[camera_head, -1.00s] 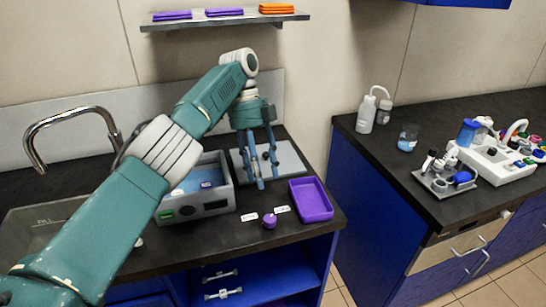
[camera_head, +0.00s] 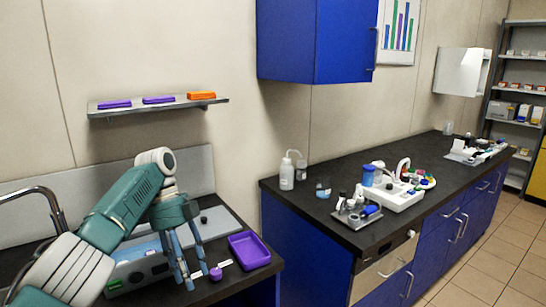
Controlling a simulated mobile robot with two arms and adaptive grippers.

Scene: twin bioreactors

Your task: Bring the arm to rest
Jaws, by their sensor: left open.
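My left arm comes in from the lower left, bent at the elbow, and its gripper (camera_head: 185,269) points down over the left counter. The gripper's blue fingers are apart and nothing shows between them. They hang in front of the grey bath-like device (camera_head: 150,268), just left of a small purple round object (camera_head: 215,273). I cannot tell whether the fingertips touch the counter. My right gripper is not in view.
A purple tray (camera_head: 249,251) lies right of the gripper. A wall shelf (camera_head: 160,106) hangs above the arm. The right counter (camera_head: 300,199) holds a wash bottle (camera_head: 286,172), a beaker (camera_head: 323,189) and a white device (camera_head: 392,196). Open floor (camera_head: 500,250) lies at right.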

